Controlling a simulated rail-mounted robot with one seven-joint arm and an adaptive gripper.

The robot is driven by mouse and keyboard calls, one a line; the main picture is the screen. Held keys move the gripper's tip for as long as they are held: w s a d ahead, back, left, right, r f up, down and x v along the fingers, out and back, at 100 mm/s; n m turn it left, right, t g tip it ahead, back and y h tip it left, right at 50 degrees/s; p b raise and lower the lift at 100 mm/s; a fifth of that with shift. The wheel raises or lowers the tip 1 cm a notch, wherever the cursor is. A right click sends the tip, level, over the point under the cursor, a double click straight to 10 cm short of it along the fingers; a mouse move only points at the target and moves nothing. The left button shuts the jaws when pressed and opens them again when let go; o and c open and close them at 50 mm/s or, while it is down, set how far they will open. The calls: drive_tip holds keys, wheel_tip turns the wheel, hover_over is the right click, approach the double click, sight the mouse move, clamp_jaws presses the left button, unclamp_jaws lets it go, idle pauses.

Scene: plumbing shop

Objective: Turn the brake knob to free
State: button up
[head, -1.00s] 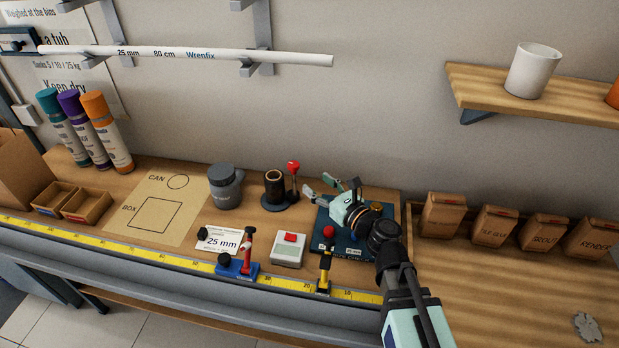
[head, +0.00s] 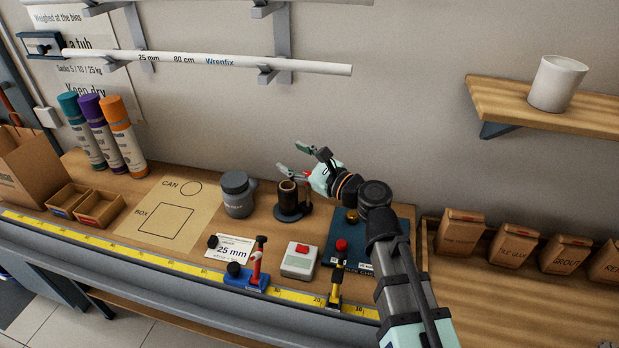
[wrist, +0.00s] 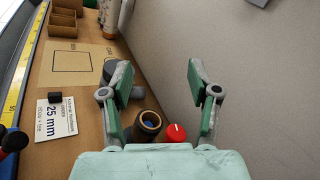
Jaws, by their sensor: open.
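A round red knob (wrist: 176,133) with a short white mark on top shows in the wrist view, beside a dark open-topped cylinder (wrist: 148,122). I see no readable brake or free label by it. In the head view the cylinder stands on a round dark base (head: 288,196); my gripper mostly hides the knob and its post. My gripper (head: 290,158) is open and empty, above and slightly behind the cylinder, fingers pointing left. In the wrist view my gripper (wrist: 158,74) has its fingers spread wide, with the knob below them near the palm, apart from them.
A grey mug (head: 237,194) stands left of the cylinder. A box with a red button (head: 299,261), a blue-based red stop (head: 246,277) and a yellow stop (head: 336,280) are in front. A white pipe (head: 200,60) hangs on the wall above.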

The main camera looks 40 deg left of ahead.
drive_tip(key=s+a+r+n+g+h+b, duration=0.1)
drive_tip(key=s+a+r+n+g+h, duration=0.2)
drive_tip(key=a+r+n, duration=0.5)
drive_tip(key=n+t+h+b, duration=0.1)
drive_tip(key=n+t+h, duration=0.4)
drive_tip(key=n+h, duration=0.9)
hover_over(308, 175)
drive_tip(key=s+d, duration=0.4)
drive_tip(key=d, duration=0.2)
drive_tip(key=f+n+y, duration=0.1)
drive_tip(key=n+y, duration=0.1)
drive_tip(key=x, duration=0.6)
drive_tip(key=p+x, duration=0.1)
drive_tip(key=x, duration=0.5)
drive_tip(key=s+a+p+x, duration=0.1)
drive_tip(key=x, duration=0.4)
drive_tip(key=shift+w+a+f, duration=0.1)
drive_tip(key=shift+f, duration=0.3)
drive_tip(key=shift+c, duration=0.3)
drive_tip(key=c, duration=1.1)
